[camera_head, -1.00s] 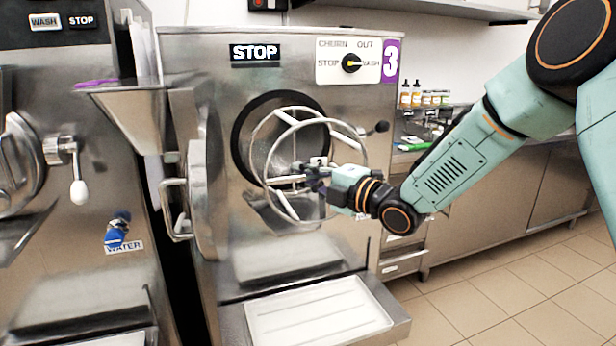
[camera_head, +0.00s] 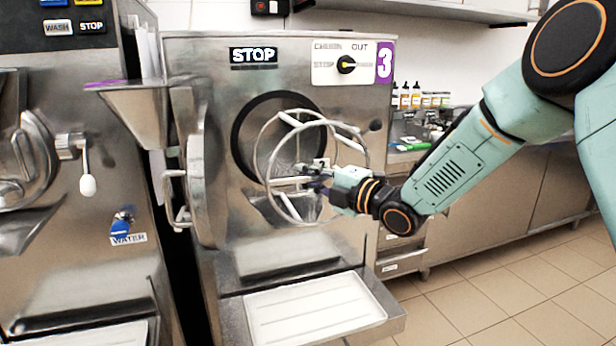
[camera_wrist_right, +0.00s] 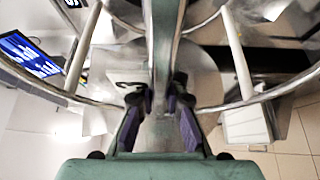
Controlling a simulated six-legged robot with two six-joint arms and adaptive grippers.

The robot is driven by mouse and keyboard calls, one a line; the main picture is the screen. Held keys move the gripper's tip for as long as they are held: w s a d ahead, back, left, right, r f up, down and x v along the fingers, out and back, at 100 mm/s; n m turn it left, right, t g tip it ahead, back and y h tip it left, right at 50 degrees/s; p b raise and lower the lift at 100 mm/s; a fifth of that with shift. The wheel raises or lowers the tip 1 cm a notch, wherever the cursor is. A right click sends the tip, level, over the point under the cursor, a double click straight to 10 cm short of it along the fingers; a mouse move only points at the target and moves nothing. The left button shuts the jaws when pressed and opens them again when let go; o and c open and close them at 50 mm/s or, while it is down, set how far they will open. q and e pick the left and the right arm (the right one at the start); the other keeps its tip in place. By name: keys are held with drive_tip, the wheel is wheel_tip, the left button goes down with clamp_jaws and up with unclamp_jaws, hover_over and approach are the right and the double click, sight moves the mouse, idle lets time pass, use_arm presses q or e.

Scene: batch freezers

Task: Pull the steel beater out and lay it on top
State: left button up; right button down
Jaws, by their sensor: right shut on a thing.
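The steel beater (camera_head: 288,182) is an open frame of rings and pale bars. It sticks out of the round dark opening (camera_head: 238,140) of the freezer marked 3 (camera_head: 220,75). Its front ring is outside the opening; whether its rear end is still inside is hard to tell. My right gripper (camera_head: 314,180) comes from the right and is shut on the beater's middle bar. In the right wrist view the gripper's purple-padded fingers (camera_wrist_right: 163,108) stand on either side of the bar (camera_wrist_right: 163,45), with ring arcs around it. My left gripper is out of view.
The open round door (camera_head: 208,170) stands left of the opening, below a steel hopper (camera_head: 140,112). A white tray (camera_head: 315,310) lies on the shelf below. The freezer's top edge is narrow in view. A second freezer (camera_head: 60,260) stands left; a counter with bottles (camera_head: 405,97) is behind right.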

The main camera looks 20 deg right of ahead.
sight(311, 179)
drive_tip(key=shift+a+r, duration=0.35)
drive_tip(key=shift+r, duration=0.05)
drive_tip(key=shift+s, duration=0.2)
drive_tip(key=shift+s+d+f, duration=0.1)
drive_tip(key=shift+s+d, duration=0.2)
drive_tip(key=shift+s, duration=0.35)
drive_tip(key=shift+s+a+p, duration=0.25)
drive_tip(key=shift+s+p, duration=0.15)
drive_tip(key=shift+s, duration=0.45)
drive_tip(key=shift+s+d+p, duration=0.15)
drive_tip(key=shift+s+p, duration=0.15)
drive_tip(key=shift+s, duration=0.6)
drive_tip(key=s+p, duration=1.7)
drive_tip(key=s, duration=0.5)
drive_tip(key=shift+a, duration=0.4)
